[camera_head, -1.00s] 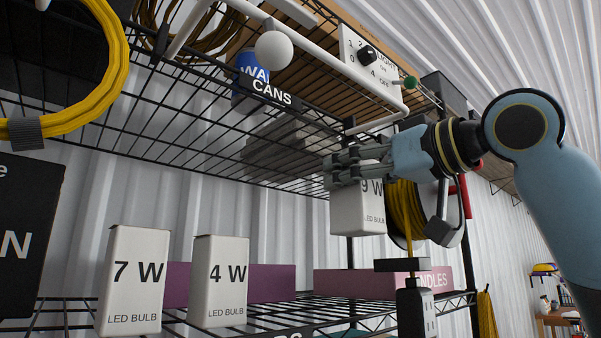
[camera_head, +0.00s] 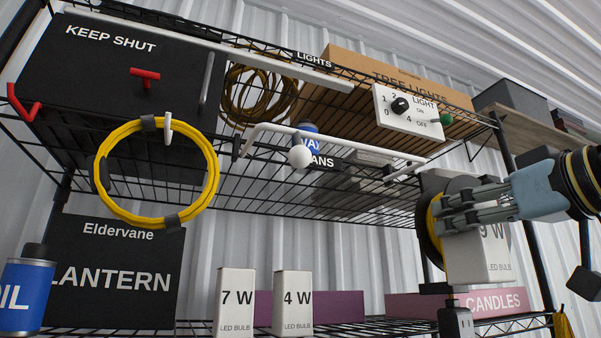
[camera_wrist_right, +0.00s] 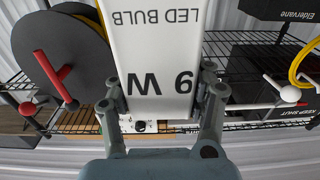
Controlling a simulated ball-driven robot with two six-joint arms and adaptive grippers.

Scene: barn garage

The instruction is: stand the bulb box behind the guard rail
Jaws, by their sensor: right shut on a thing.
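The bulb box, a white carton marked 9 W (camera_head: 487,262), hangs in my right gripper (camera_head: 442,213) at the right of the head view, in front of a yellow cable reel. My right gripper is shut on it. In the right wrist view the box (camera_wrist_right: 155,45) appears upside down between the fingers (camera_wrist_right: 162,95). A white tubular guard rail (camera_head: 345,141) runs along the upper shelf's front edge, left of and above the box. A blue can (camera_head: 308,128) shows behind the rail, partly hidden. My left gripper is out of view.
Yellow cable coil (camera_head: 213,170) and white ball (camera_head: 300,157) stick out at the upper shelf's front. A switch panel (camera_head: 410,108) is right of the rail. 7 W (camera_head: 235,300) and 4 W boxes (camera_head: 292,302) stand on the lower shelf, with a pink candles box (camera_head: 410,303).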

